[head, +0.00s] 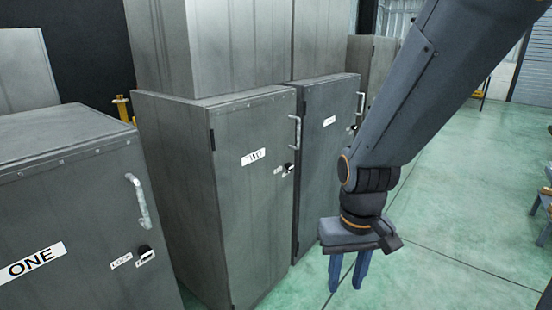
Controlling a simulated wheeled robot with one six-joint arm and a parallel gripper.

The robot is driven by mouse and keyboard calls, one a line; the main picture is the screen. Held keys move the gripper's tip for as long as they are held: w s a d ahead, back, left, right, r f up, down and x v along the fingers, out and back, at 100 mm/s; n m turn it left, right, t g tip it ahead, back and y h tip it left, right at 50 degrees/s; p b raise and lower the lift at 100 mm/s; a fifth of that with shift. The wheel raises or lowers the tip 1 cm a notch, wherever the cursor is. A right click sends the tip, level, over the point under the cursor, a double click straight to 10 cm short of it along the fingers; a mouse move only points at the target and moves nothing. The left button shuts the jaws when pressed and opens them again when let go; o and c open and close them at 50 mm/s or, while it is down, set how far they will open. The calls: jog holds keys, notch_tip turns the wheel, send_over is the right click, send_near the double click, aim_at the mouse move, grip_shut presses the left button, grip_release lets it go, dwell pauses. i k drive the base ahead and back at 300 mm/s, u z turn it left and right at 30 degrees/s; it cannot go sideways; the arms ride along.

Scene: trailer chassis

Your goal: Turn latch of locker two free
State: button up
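Locker two (250,200) is a grey metal cabinet near the middle of the head view, with a white label reading TWO (253,157). Its door looks shut, with a pale bar handle (295,132) at the upper right edge. Its latch (288,168) is a small black knob below the handle, by a small white tag; its exact turn is too small to tell. My gripper (347,284) hangs pointing down, right of and lower than the latch, clear of it in the picture. Its two blue fingers are apart with nothing between them.
Locker one (70,200) stands at the left with its own handle (138,200) and black knob (145,252). Another locker (328,140) adjoins locker two on the right, partly behind my arm. Green floor (460,190) is open at the right.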

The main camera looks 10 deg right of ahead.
aim_at(289, 167)
jog(key=z, duration=0.7)
jog(key=i, duration=1.2)
jog(key=u, duration=0.45)
